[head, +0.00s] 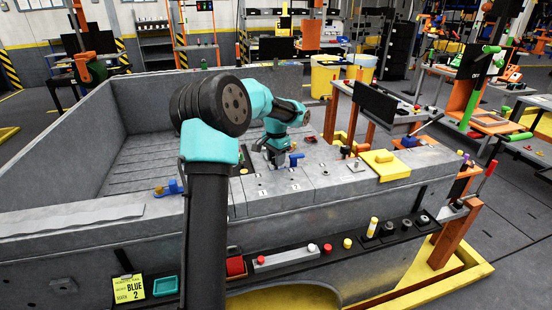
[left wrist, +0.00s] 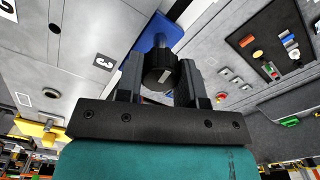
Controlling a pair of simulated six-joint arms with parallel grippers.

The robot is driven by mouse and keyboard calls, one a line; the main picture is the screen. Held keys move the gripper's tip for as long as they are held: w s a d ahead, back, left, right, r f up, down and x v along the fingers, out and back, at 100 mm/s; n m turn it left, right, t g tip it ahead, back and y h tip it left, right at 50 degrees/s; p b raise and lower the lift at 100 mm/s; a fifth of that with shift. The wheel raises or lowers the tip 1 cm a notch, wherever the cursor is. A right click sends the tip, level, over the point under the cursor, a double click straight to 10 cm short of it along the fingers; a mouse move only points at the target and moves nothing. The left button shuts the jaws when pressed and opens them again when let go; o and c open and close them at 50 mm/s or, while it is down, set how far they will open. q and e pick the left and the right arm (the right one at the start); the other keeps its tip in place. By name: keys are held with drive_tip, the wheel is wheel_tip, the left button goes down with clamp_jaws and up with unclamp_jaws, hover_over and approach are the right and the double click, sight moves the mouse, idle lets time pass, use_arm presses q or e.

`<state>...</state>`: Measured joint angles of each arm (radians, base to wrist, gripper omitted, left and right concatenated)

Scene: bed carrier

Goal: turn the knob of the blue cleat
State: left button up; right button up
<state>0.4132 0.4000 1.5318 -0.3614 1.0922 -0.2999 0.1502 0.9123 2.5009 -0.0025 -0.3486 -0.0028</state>
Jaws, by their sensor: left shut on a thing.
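The blue cleat (left wrist: 158,32) shows in the left wrist view as a blue body with a black ribbed knob (left wrist: 160,66) on it. My left gripper (left wrist: 160,85) is shut on this knob, with one finger on each side. In the head view my left gripper (head: 276,158) is down at the top of the grey bed side wall, and a small blue part (head: 296,158) shows just right of it. The gripper hides most of the knob there. A second blue fitting (head: 172,188) with a brass-coloured end sits further left on the wall. My right gripper is out of view.
A yellow block (head: 385,164) sits on the wall top at right. A yellow note (head: 129,289) reading "BLUE 2" hangs on the front. A dark rail with buttons and knobs (head: 388,228) runs along the front. My left arm covers part of the wall.

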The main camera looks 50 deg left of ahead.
use_arm(q)
drive_tip(key=n, duration=1.4)
idle(0.4)
drive_tip(key=o, duration=0.9)
drive_tip(key=shift+r, duration=0.2)
wheel_tip(320, 180, up, 17)
drive_tip(key=shift+r, duration=0.1)
idle(0.5)
